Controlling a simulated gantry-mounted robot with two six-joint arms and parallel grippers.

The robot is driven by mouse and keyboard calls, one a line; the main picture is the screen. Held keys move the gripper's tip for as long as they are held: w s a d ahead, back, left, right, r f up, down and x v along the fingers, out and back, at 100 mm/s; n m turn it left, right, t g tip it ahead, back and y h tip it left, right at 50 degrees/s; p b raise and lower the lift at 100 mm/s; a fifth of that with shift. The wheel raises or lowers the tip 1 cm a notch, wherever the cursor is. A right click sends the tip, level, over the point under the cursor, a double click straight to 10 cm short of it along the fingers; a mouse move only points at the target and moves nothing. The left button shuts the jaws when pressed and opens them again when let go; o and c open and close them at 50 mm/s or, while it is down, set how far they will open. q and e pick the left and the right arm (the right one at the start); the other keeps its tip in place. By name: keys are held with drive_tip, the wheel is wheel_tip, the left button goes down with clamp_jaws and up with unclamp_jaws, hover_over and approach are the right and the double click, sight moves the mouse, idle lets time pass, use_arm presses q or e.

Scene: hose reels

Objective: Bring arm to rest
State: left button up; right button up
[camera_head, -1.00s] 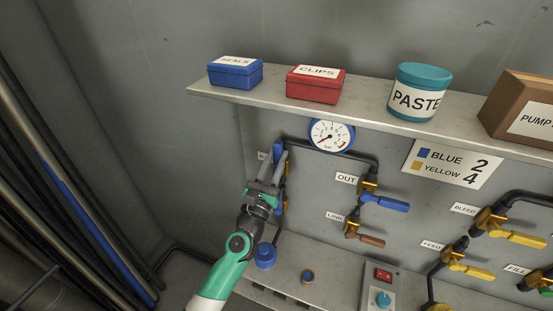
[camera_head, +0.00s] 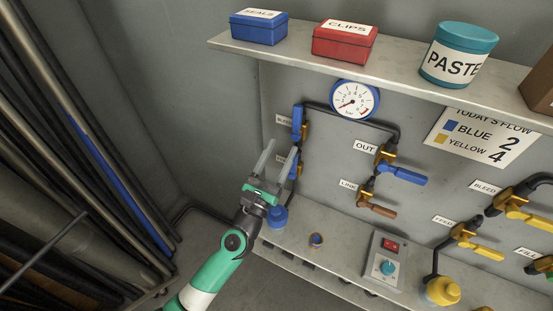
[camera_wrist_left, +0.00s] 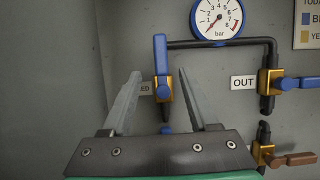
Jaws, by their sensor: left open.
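My left arm (camera_head: 218,265), green and white, reaches up from the bottom of the head view. Its left gripper (camera_head: 275,160) is open and empty, with two grey fingers pointing up towards the back panel. In the left wrist view the gripper (camera_wrist_left: 160,100) shows its fingers spread, with a blue-handled valve (camera_wrist_left: 161,75) beyond and between them. That valve's blue handle (camera_head: 297,122) stands upright in the head view, just right of the fingers. Part of the valve area is hidden behind the fingers. My right gripper is not in view.
A shelf (camera_head: 400,78) with boxes and a paste tub (camera_head: 458,54) juts out above. A gauge (camera_head: 354,100), an OUT valve (camera_head: 402,172) and a LINK valve (camera_head: 376,207) are to the right. A lower ledge holds a switch box (camera_head: 387,262). Hoses (camera_head: 90,150) line the left.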

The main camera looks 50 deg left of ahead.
use_arm(q)
drive_tip(key=shift+v, duration=1.25)
drive_tip(key=s+d+r+n+t+h, duration=0.1)
drive_tip(key=d+r+n+t+h, duration=0.1)
drive_tip(key=d+r+n+h, duration=0.65)
drive_tip(key=s+d+r+n+t+h, duration=0.1)
drive_tip(key=d+r+n+h, duration=0.2)
drive_tip(key=r+n, duration=1.05)
drive_tip(key=s+d+r+n+t+h, duration=0.15)
drive_tip(key=d+r+n+h, duration=0.4)
drive_tip(key=r+n, duration=0.55)
wheel_tip(320, 180, up, 38)
drive_tip(key=s+a+m+t+y+p, duration=0.2)
drive_tip(key=y+p, duration=0.4)
drive_tip(key=p, duration=2.6)
drive_tip(key=shift+s+a+m, duration=0.3)
drive_tip(key=shift+s+a, duration=0.05)
drive_tip(key=shift+s, duration=0.15)
